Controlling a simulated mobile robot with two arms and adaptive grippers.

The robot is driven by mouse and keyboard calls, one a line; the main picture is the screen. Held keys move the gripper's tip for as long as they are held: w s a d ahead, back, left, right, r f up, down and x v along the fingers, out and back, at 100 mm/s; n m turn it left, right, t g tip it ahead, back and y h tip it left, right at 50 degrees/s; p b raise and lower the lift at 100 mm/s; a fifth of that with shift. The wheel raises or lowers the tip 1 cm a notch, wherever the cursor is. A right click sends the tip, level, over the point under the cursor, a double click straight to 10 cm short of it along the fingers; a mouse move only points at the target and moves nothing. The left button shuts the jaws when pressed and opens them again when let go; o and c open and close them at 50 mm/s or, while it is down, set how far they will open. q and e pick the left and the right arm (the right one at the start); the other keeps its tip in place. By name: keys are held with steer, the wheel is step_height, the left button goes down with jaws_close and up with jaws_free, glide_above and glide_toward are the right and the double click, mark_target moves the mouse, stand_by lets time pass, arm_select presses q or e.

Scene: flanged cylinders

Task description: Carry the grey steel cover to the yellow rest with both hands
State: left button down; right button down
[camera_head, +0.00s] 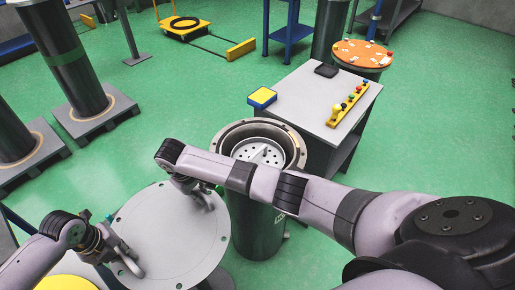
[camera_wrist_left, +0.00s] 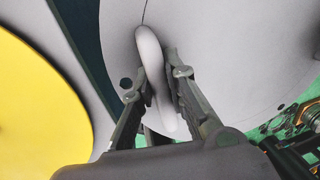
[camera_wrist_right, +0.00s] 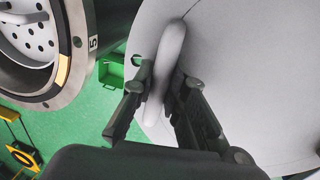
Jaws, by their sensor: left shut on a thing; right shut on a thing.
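The grey steel cover (camera_head: 170,240) is a round flat plate with small holes near its rim, left of the open flanged cylinder (camera_head: 228,143). My left gripper (camera_head: 126,262) is shut on one of its bar handles (camera_wrist_left: 150,60). My right gripper (camera_head: 204,196) is shut on the other handle (camera_wrist_right: 166,65). A round yellow surface, seemingly the yellow rest (camera_head: 68,284), shows at the bottom left edge, mostly cut off. It also shows in the left wrist view (camera_wrist_left: 40,100), beside the cover. I cannot tell how high the cover is above what lies below.
The open cylinder has a perforated inside and stands close to the cover's right. Dark columns (camera_head: 67,55) stand on pallets at left. Green floor is free in between.

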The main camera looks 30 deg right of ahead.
arm_select(q)
steer(key=shift+a, duration=0.1)
arm_select(e)
steer(key=shift+d, duration=0.1)
arm_select(q)
steer(key=c, duration=1.5)
jaws_free()
steer(key=shift+s+f, duration=0.2)
arm_select(e)
steer(key=c, duration=2)
jaws_free()
steer(key=shift+s+f, duration=0.15)
steer(key=shift+f, duration=0.05)
arm_select(q)
steer(key=shift+r, duration=0.15)
arm_select(e)
steer(key=o, duration=0.5)
steer(key=shift+r, duration=0.15)
arm_select(q)
steer(key=shift+r, duration=0.15)
arm_select(e)
steer(key=shift+r, duration=0.15)
